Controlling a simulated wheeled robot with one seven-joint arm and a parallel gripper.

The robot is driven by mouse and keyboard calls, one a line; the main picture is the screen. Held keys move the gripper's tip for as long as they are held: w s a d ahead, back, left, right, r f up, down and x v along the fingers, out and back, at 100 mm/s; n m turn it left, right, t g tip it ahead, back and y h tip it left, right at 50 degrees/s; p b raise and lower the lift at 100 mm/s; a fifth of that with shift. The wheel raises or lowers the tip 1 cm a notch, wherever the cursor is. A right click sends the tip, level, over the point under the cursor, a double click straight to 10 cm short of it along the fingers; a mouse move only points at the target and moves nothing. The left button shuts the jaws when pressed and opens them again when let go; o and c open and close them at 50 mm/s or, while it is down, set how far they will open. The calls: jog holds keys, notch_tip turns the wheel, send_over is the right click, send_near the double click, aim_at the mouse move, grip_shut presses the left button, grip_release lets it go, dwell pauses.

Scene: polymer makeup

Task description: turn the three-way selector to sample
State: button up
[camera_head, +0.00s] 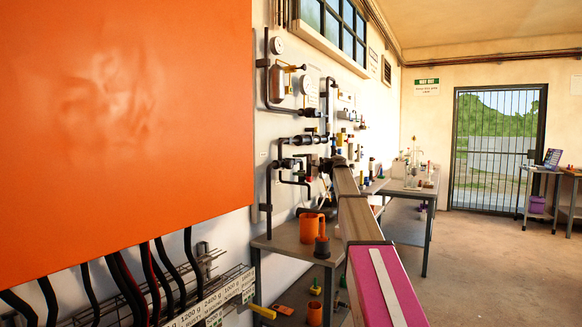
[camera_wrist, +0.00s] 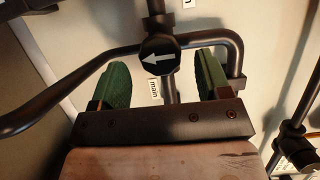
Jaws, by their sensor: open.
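The three-way selector (camera_wrist: 161,55) is a round black knob with a white arrow pointing left, set on dark pipework in the wrist view. A small label reading "main" (camera_wrist: 154,89) sits just below it. My gripper (camera_wrist: 162,78) is open, with one green ribbed finger left of the knob and one right of it. Gaps show between the knob and both fingers. In the head view my arm reaches toward the wall pipework, and the selector cannot be made out there. No label reading "sample" is legible.
Dark pipes (camera_wrist: 70,92) run left and right of the selector, one bending down close by the right finger. In the head view an orange panel (camera_head: 120,120) fills the left. A bench (camera_head: 285,243) with an orange jug (camera_head: 311,227) stands below the pipework. Floor at right is clear.

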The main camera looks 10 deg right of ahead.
jog(key=v, duration=0.7)
jog(key=shift+d, duration=0.15)
